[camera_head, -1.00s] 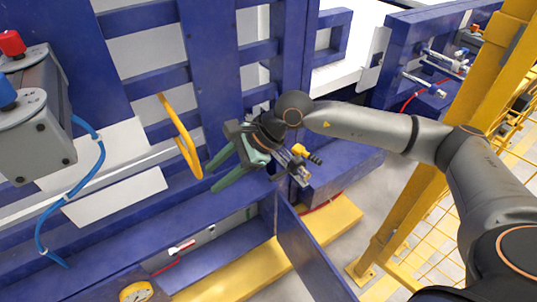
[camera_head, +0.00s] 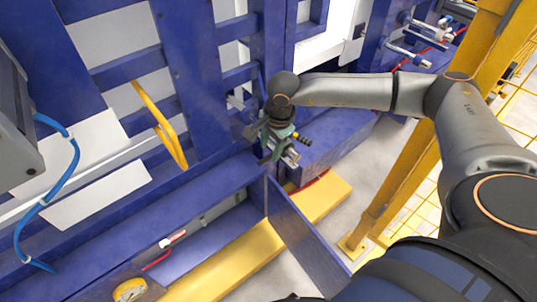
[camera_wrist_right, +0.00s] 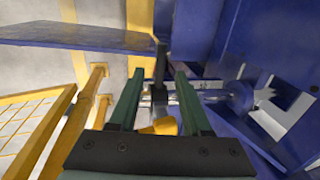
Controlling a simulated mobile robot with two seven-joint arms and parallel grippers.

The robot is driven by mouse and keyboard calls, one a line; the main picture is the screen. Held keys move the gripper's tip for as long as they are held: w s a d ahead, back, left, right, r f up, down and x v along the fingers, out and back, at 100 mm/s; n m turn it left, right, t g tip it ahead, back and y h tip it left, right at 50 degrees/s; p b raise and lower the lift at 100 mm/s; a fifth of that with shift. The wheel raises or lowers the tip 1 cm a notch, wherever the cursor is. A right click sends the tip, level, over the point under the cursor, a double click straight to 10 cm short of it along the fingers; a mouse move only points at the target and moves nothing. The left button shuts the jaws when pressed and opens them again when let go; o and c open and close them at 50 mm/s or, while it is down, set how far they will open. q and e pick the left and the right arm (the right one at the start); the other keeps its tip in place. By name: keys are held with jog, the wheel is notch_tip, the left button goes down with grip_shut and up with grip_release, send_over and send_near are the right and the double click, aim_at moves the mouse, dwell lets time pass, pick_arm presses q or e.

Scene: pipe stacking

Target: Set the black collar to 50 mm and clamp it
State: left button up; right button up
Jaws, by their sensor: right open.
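My right gripper (camera_head: 277,152) points down at a silver rod fitting (camera_head: 291,157) on the blue frame in the head view. In the right wrist view, its two green fingers (camera_wrist_right: 158,75) are apart, one on each side of a black upright piece (camera_wrist_right: 160,64). The silver rod (camera_wrist_right: 186,97) crosses behind the fingers there, and a yellow part (camera_wrist_right: 161,127) shows low between them. In the head view, a black ribbed knob (camera_head: 302,138) sticks out beside the fingers. I cannot tell which black part is the collar, and no scale is readable. My left gripper is not in view.
A blue upright plate (camera_head: 300,232) stands just below the fitting, with a yellow beam (camera_head: 235,258) beside it. A yellow handle (camera_head: 160,125) is on the blue frame to the left. A yellow post (camera_head: 405,180) stands to the right, under my right arm.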

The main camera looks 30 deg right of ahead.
aim_at(268, 157)
jog(key=shift+w+f, duration=0.2)
jog(key=shift+f, duration=0.6)
jog(key=shift+w+f, duration=0.15)
jog(key=shift+f, duration=0.65)
grip_shut()
